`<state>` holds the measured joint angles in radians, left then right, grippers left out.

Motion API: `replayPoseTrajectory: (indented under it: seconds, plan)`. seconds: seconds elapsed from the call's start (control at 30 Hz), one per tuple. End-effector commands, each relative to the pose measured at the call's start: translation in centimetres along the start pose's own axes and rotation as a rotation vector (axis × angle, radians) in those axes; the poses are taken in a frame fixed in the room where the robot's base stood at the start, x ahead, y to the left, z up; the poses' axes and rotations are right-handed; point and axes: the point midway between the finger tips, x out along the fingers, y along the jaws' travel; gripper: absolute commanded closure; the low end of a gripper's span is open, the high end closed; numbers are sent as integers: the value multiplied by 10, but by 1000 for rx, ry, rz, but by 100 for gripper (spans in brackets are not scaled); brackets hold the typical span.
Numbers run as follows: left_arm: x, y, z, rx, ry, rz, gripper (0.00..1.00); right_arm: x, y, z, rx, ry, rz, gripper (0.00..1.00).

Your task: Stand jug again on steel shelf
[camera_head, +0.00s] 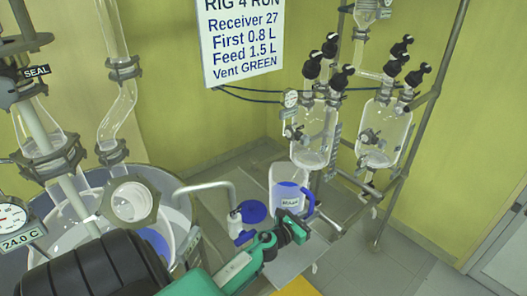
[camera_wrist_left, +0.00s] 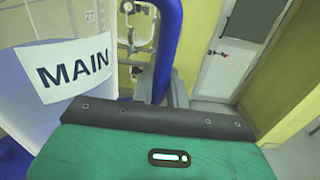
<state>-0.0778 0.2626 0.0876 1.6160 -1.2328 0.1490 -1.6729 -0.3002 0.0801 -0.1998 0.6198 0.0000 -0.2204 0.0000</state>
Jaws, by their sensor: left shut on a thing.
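The jug (camera_head: 286,186) is a clear plastic vessel with a blue handle, blue at its lower part, and a white label reading MAIN. It looks upright beside the reactors in the head view. My left gripper (camera_head: 297,229) is shut on its blue handle. In the left wrist view the handle (camera_wrist_left: 168,45) rises from between the fingers, with the jug's labelled body (camera_wrist_left: 75,70) at left. The steel shelf (camera_head: 288,262) lies below and around the jug. I cannot tell whether the jug's base touches it. My right gripper is out of view.
Two glass reactors (camera_head: 315,130) with black-knobbed valves hang on a steel frame behind the jug. A blue lid-like disc (camera_head: 253,211) and a bent metal pipe (camera_head: 205,187) are left of it. A large glass vessel (camera_head: 135,203) fills the left. A yellow piece (camera_head: 298,287) is in front.

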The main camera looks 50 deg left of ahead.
Motion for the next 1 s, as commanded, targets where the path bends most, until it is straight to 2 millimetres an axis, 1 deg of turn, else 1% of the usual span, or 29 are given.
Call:
replayPoseTrajectory:
  seconds: [0.07, 0.17, 1.0]
  plan:
    - [1, 0, -4, 4, -5, 0, 100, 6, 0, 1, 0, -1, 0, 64]
    - [1, 0, -16, 3, -5, 1, 100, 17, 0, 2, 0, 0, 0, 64]
    - [1, -4, -129, 3, -6, 0, 100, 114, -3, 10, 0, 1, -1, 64]
